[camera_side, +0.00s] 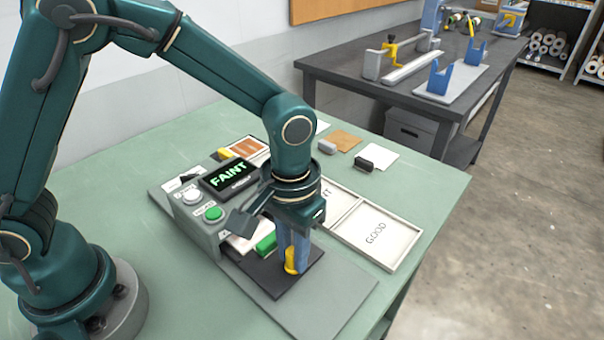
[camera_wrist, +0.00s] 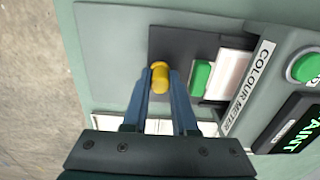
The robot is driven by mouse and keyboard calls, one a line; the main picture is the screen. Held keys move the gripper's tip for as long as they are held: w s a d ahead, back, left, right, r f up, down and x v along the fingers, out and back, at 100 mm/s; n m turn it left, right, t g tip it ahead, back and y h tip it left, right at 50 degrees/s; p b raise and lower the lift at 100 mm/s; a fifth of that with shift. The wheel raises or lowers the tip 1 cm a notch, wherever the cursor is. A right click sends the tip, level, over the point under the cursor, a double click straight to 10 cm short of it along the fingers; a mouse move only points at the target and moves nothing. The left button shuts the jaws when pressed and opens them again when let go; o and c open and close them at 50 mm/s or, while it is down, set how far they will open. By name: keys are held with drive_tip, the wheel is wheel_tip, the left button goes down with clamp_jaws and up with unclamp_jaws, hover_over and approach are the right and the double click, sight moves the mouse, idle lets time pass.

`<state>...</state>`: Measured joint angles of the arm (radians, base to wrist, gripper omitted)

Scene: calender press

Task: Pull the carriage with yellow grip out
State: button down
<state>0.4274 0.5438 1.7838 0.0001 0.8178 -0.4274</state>
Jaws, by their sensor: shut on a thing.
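The carriage is a dark flat plate (camera_side: 268,282) low in front of the grey colour meter (camera_side: 205,225). It also shows in the wrist view (camera_wrist: 190,45), sticking out of the meter's face. Its yellow grip (camera_side: 290,266) stands up near the outer end; it shows in the wrist view too (camera_wrist: 160,77). A green block (camera_side: 266,243) and a pale swatch (camera_wrist: 231,75) lie between the grip and the meter. My gripper (camera_side: 292,258) points down with its blue fingers on both sides of the yellow grip, shut on it. The fingers partly hide the grip in the side view.
The meter's display (camera_side: 230,176) reads FAINT, above a green button (camera_side: 213,213) and a white button (camera_side: 192,195). A tray marked GOOD (camera_side: 412,262) lies to the right, next to another tray. The grey base plate (camera_side: 335,285) is bare right of the carriage.

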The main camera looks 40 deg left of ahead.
drive_tip(key=d, duration=0.8)
drive_tip(key=shift+d, duration=0.35)
drive_tip(key=c, duration=0.7)
unclamp_jaws()
wheel_tip(320, 180, up, 5)
drive_tip(key=shift+r, duration=0.15)
drive_tip(key=shift+a, duration=0.1)
